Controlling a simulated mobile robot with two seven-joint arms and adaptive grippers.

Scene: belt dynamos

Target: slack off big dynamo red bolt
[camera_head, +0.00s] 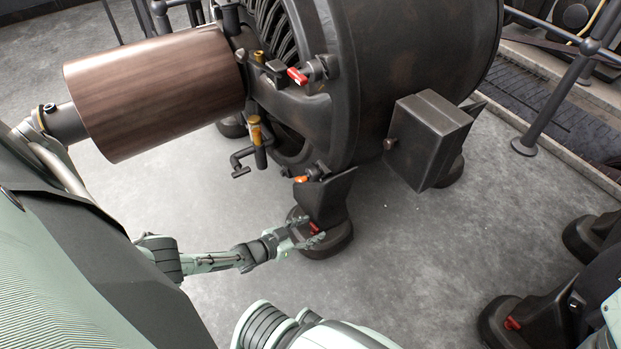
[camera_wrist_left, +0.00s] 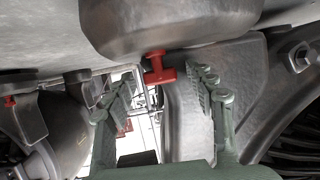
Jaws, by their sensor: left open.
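The big dynamo (camera_head: 400,45) is a dark metal drum standing on feet. A red bolt (camera_head: 314,227) sits on its near foot (camera_head: 328,243), close to the floor. In the left wrist view the red T-shaped bolt (camera_wrist_left: 158,69) shows large, against a grey metal foot. My left gripper (camera_head: 303,238) is open at this foot, beside the bolt. In the left wrist view its two fingers (camera_wrist_left: 163,85) stand apart, with the bolt between and just beyond their tips. Contact cannot be told. My right gripper is not in view.
A copper-brown roller (camera_head: 155,90) juts left from the dynamo. A red handle (camera_head: 297,76) and an orange one (camera_head: 300,179) sit above the foot. Another machine's foot (camera_head: 520,320) with a red bolt is at lower right. The floor (camera_head: 420,250) between is clear.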

